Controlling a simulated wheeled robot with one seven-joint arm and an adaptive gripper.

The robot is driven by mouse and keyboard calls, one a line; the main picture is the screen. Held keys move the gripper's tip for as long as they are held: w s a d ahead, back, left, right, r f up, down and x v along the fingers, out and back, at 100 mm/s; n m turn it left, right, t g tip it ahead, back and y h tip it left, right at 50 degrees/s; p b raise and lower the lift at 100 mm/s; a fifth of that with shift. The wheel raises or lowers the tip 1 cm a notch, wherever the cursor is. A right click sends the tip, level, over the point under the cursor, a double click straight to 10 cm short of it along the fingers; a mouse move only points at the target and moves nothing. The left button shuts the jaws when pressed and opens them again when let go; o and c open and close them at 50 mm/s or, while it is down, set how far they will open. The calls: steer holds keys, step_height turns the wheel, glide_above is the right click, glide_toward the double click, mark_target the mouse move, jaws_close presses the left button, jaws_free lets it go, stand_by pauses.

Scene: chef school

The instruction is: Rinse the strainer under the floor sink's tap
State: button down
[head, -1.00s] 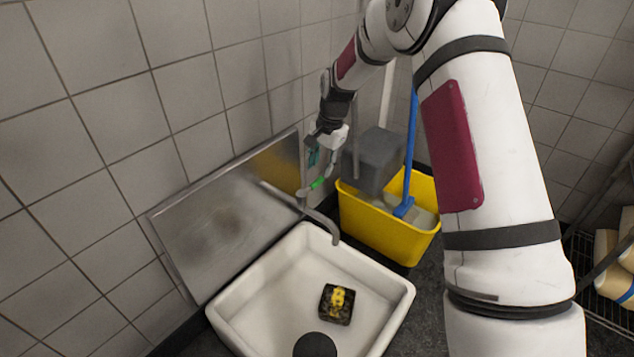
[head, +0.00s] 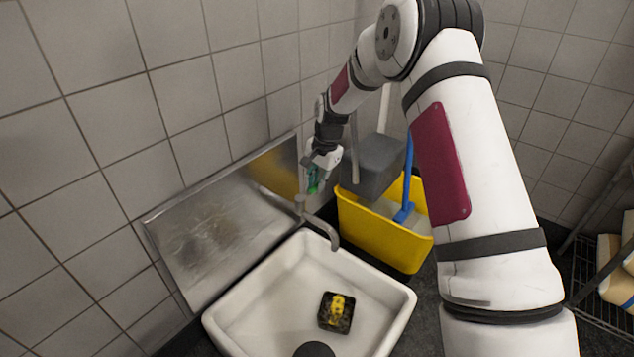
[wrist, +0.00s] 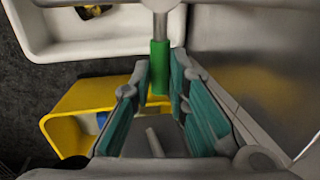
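The strainer (head: 324,316) appears to be the small dark square piece with yellow on it. It lies in the white floor sink (head: 222,318); part of it shows at the top of the wrist view (wrist: 95,11). The metal tap (head: 322,228) curves over the sink's back edge. A green handle (wrist: 159,68) joins the tap's metal stem. My gripper (head: 313,180) is by the tap, above and behind the sink. In the wrist view my gripper (wrist: 160,80) is open, its teal-padded fingers on either side of the green handle. Contact with the handle cannot be told.
A yellow mop bucket (head: 385,240) with a grey wringer (head: 375,165) and a blue handle (head: 406,190) stands just right of the tap. A metal splash panel (head: 215,235) leans along the tiled wall behind the sink. A wire shelf (head: 600,310) is at the far right.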

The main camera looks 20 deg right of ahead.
steer(key=shift+s+d+m+h+p, duration=0.25)
steer(key=shift+s+m+p, duration=0.45)
steer(key=shift+m, duration=0.5)
steer(key=shift+s+d+m+h+p, duration=0.2)
steer(key=shift+s+m+p, duration=0.45)
steer(key=shift+m, duration=0.55)
steer(key=c, duration=1.6)
jaws_free()
steer(key=shift+o, duration=0.2)
step_height(320, 180, up, 12)
steer(key=s, duration=0.2)
steer(key=shift+s+d+f, duration=0.15)
steer(key=shift+d, duration=0.1)
